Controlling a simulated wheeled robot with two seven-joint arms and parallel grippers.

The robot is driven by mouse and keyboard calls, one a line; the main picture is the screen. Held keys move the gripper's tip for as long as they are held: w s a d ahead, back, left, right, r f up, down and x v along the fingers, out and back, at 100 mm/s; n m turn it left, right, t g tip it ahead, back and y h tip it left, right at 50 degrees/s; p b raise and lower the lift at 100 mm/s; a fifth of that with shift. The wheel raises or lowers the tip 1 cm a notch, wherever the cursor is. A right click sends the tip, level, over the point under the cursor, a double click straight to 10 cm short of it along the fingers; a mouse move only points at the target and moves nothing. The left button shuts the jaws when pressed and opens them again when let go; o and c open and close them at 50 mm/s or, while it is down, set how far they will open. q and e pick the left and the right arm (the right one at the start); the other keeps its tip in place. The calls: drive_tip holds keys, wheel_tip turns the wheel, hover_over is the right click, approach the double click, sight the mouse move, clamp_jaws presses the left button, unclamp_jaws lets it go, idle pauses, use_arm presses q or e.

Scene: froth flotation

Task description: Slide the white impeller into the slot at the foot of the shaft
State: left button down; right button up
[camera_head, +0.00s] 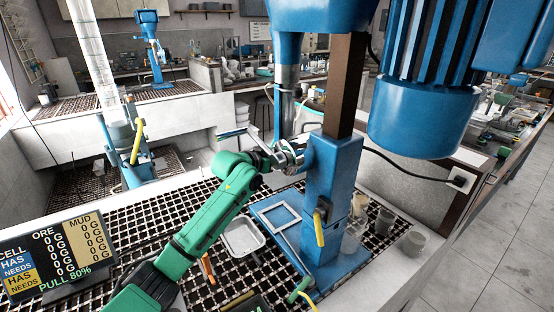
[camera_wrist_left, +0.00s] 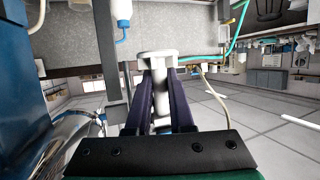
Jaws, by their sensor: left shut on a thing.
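In the left wrist view, the white impeller (camera_wrist_left: 158,62) sits between the dark fingers of my left gripper (camera_wrist_left: 160,85). Its wide white head shows beyond the fingertips and its narrower stem lies between them. In the head view, my green left arm reaches up to the flotation machine, beside the blue column (camera_head: 332,205). The gripper end is small and cluttered there, and I cannot pick out the impeller. The grey shaft (camera_head: 288,118) hangs from the blue machine head above the arm's end. I cannot make out its slot or whether the impeller touches it. My right gripper is not in view.
The blue motor (camera_head: 425,85) overhangs on the right. A white tray (camera_head: 243,237) lies on the black grating left of the blue base plate (camera_head: 265,215). Several cups, including a grey one (camera_head: 414,243), stand right of the column. A display (camera_head: 60,257) stands at lower left.

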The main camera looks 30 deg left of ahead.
use_arm(q)
drive_tip(key=shift+w+d, duration=0.5)
drive_tip(key=shift+w, duration=0.35)
drive_tip(key=c, duration=0.7)
unclamp_jaws()
drive_tip(key=shift+s, duration=0.1)
drive_tip(key=shift+s+a+r, duration=0.1)
drive_tip(key=shift+s+a, duration=0.05)
drive_tip(key=shift+s, duration=0.35)
drive_tip(key=b+v, duration=0.5)
drive_tip(key=v, duration=0.8)
drive_tip(key=shift+s+r, duration=0.15)
drive_tip(key=shift+s, duration=0.1)
